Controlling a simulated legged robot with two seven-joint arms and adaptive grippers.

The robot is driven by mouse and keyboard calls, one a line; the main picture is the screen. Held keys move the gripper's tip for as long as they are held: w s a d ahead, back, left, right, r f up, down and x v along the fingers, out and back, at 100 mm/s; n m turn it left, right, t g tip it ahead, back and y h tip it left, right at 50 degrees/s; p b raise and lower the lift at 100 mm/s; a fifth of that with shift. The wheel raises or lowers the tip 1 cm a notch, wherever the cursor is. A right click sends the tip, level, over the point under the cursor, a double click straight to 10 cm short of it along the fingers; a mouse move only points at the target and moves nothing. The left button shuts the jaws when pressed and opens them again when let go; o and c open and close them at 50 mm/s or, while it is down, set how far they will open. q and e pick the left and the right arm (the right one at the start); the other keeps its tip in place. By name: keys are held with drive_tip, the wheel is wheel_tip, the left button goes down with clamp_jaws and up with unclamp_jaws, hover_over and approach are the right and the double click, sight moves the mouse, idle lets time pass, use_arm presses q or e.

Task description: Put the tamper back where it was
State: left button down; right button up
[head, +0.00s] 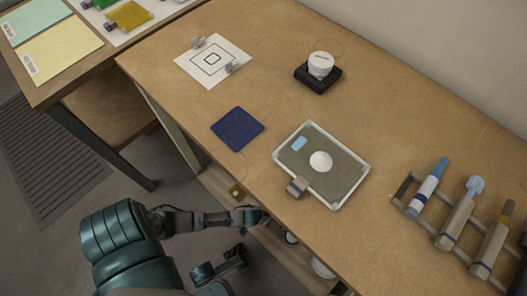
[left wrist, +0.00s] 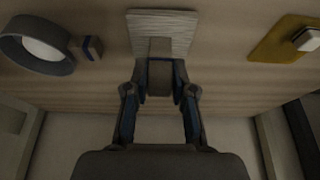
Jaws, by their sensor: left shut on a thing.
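My left arm reaches from the left in the head view to a lower shelf at the table's front edge, and the table edge partly hides its gripper. In the left wrist view my left gripper (left wrist: 160,88) is shut on the grey block-like handle of what looks like the tamper (left wrist: 160,50). A pale, streaked square plate (left wrist: 160,22) shows directly behind the handle. I cannot tell whether the plate belongs to it or lies on the shelf, or whether they touch.
The shelf (left wrist: 100,92) bears a grey ring-shaped dish (left wrist: 38,48), a small banded block (left wrist: 91,46) and a yellow piece (left wrist: 283,38). On the table above are a framed tray (head: 345,190), a blue cloth (head: 237,129), a white-lidded jar (head: 321,64) and a tool rack (head: 445,243).

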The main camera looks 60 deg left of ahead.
use_arm(q)
drive_tip(key=shift+a, duration=0.15)
drive_tip(key=shift+f, duration=0.35)
idle(0.5)
drive_tip(key=c, duration=0.9)
unclamp_jaws()
drive_tip(key=v, duration=1.2)
drive_tip(key=shift+f, duration=0.1)
